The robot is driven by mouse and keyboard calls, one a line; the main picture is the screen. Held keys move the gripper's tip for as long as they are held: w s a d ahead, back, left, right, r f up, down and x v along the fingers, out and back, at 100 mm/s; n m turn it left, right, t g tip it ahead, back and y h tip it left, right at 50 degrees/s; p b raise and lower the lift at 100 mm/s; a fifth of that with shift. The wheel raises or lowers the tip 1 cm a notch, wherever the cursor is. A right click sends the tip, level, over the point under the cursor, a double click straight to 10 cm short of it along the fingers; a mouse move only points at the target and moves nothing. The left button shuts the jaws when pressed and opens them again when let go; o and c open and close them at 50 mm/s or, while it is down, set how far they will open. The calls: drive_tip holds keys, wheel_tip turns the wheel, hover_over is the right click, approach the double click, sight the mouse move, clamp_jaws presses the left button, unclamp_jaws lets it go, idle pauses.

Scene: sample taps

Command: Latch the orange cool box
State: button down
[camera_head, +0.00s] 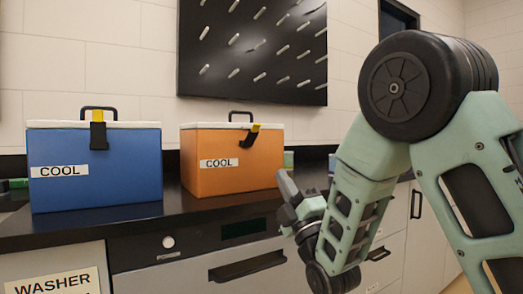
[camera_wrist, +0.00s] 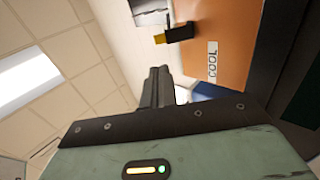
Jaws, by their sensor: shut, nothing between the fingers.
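The orange cool box (camera_head: 225,175) stands on the dark counter, with a pale lid that looks closed and a black top handle. Its black latch with a yellow part (camera_head: 250,135) tilts out from the upper front edge instead of lying flat. In the wrist view the orange box (camera_wrist: 240,35) fills the upper right, and its latch (camera_wrist: 180,33) sticks out from it. My gripper (camera_head: 286,186) is shut and empty, in front of the box's lower right side and apart from the latch. Its fingers (camera_wrist: 157,88) show together in the wrist view.
A blue cool box (camera_head: 95,170) stands to the left, its latch (camera_head: 98,133) lying down against the front. The counter (camera_head: 150,226) has a narrow bare strip in front of the boxes. A washer front and drawer handles (camera_head: 247,266) lie below. A black panel hangs behind.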

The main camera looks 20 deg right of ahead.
drive_tip(key=shift+s, duration=0.1)
idle(0.3)
approach(257, 127)
drive_tip(key=x, duration=0.7)
drive_tip(key=shift+f, duration=0.15)
drive_tip(key=shift+p, duration=0.3)
